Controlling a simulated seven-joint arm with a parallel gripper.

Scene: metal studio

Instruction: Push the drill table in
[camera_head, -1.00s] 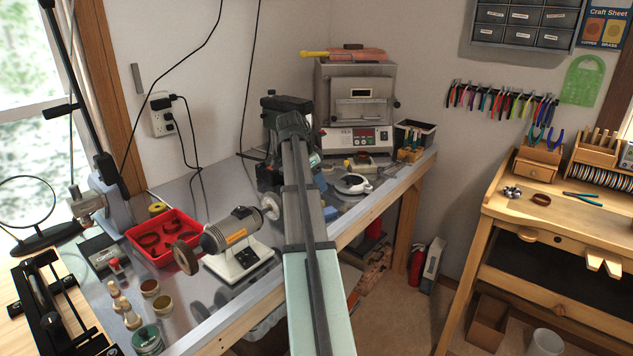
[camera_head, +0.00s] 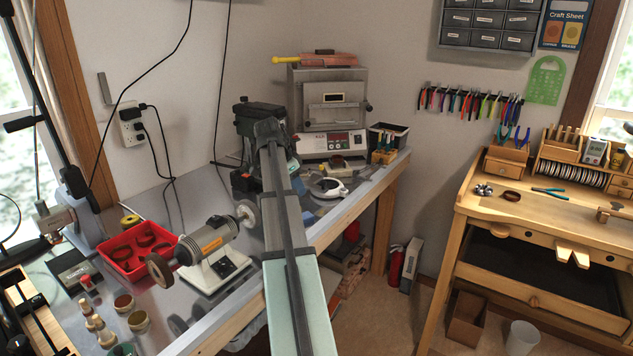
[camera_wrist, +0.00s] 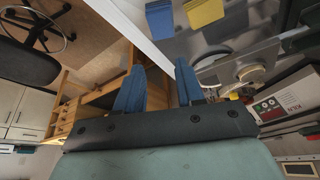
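A dark drill press (camera_head: 257,112) stands at the back of the metal bench in the head view, left of the kiln. My arm hides much of its lower part, so I cannot make out its drill table or how far out that stands. My gripper is hidden beyond the arm in the head view. In the wrist view my gripper (camera_wrist: 159,72) shows two blue fingers spread apart with nothing between them. Grey metal surfaces lie beyond the fingers in the wrist view; I cannot tell whether one is the drill table.
A kiln (camera_head: 330,108) stands right of the drill press. A polishing motor (camera_head: 213,243) and a red tray (camera_head: 128,262) are on the bench at left. In the wrist view a blue block (camera_wrist: 160,18) and a yellow block (camera_wrist: 203,12) are near the fingers. A wooden workbench (camera_head: 540,230) stands at right.

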